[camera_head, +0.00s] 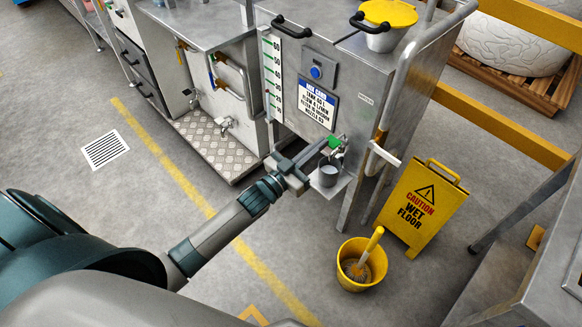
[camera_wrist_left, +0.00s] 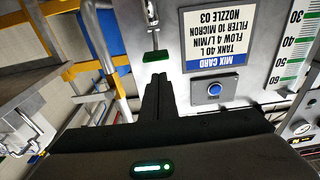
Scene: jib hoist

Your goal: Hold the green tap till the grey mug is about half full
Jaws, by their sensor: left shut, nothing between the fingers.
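The green tap (camera_head: 335,142) sits low on the front of the steel tank cabinet. Its green lever also shows in the left wrist view (camera_wrist_left: 155,54), just beyond my fingertips. The grey mug (camera_head: 330,172) stands upright on a small metal shelf (camera_head: 327,187) below the tap. The water level inside the mug is too small to make out, and I cannot tell whether water runs. My left gripper (camera_head: 323,147) is shut and empty, its tips close to the green lever; in the left wrist view (camera_wrist_left: 158,78) a small gap seems to show. My right gripper is out of view.
The cabinet carries a mix card (camera_head: 318,103), a blue button (camera_head: 316,71) and a level scale (camera_head: 273,75). A yellow bucket with a brush (camera_head: 350,278) and a wet floor sign (camera_head: 421,207) stand at the right. Floor left of my arm is clear.

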